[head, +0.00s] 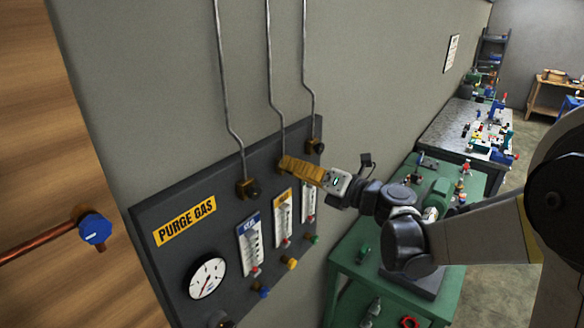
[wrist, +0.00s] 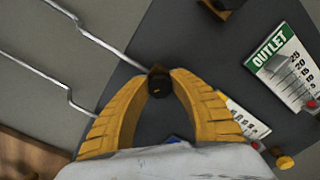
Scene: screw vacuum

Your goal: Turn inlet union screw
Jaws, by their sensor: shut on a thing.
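A dark round union screw (wrist: 158,86) sits at the end of the middle pipe, between the tips of my yellow gripper (wrist: 160,80) in the wrist view. The fingers are shut on it from both sides. In the head view my gripper (head: 284,163) reaches the dark panel (head: 160,240) at the middle of three pipe ends and hides most of this screw. The left union screw (head: 250,188) and right union screw (head: 317,147) stand free on either side. I cannot read in the frames which one is labelled inlet.
Below are flow meters (head: 250,243) with coloured knobs, a round gauge (head: 208,278) and a "PURGE GAS" label (head: 185,220). An "OUTLET" meter (wrist: 290,68) shows in the wrist view. A green bench (head: 345,262) stands right of the panel. A blue knob (head: 95,229) is at left.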

